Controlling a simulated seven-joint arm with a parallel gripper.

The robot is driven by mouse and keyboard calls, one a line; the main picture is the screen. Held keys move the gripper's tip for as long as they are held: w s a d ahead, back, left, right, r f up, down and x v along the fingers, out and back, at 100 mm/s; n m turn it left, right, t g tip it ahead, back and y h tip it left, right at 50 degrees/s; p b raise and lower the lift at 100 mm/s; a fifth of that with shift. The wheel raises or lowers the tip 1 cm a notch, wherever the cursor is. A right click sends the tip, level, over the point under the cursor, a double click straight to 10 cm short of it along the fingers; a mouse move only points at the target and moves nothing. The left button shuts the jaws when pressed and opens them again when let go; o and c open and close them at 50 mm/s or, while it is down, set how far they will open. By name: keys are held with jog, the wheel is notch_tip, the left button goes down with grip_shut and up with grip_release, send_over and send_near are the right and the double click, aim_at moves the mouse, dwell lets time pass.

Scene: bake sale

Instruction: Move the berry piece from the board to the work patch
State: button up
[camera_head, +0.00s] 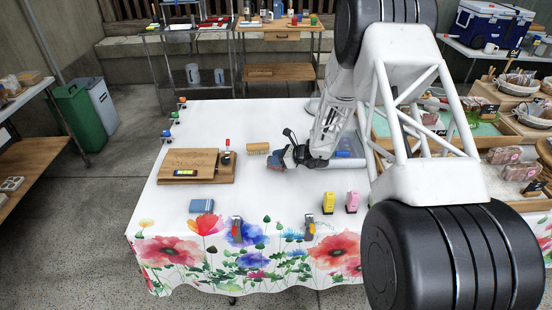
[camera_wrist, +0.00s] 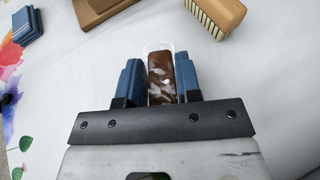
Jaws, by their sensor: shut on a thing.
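My gripper (camera_wrist: 158,62) has blue fingers on both sides of a reddish-brown piece with pale flecks, which I take as the berry piece (camera_wrist: 159,78). It is shut on the piece, which has a clear, pale edge around its far end. In the head view my gripper (camera_head: 284,160) is low over the white tablecloth, right of the wooden board (camera_head: 170,160); the piece is hard to make out there. The board's corner also shows at the top of the wrist view (camera_wrist: 95,10). I cannot clearly make out a marked work patch.
A wooden brush (camera_head: 258,147) lies just beyond my gripper. A blue block (camera_head: 201,206), a yellow item (camera_head: 328,203) and a pink item (camera_head: 352,202) stand nearer the front edge. A red-handled tool (camera_head: 227,150) is on the board.

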jog(key=shift+f, duration=0.1)
jog(key=shift+o, duration=0.9)
jog(key=o, duration=0.5)
jog(key=shift+c, duration=0.2)
jog(key=v, duration=1.2)
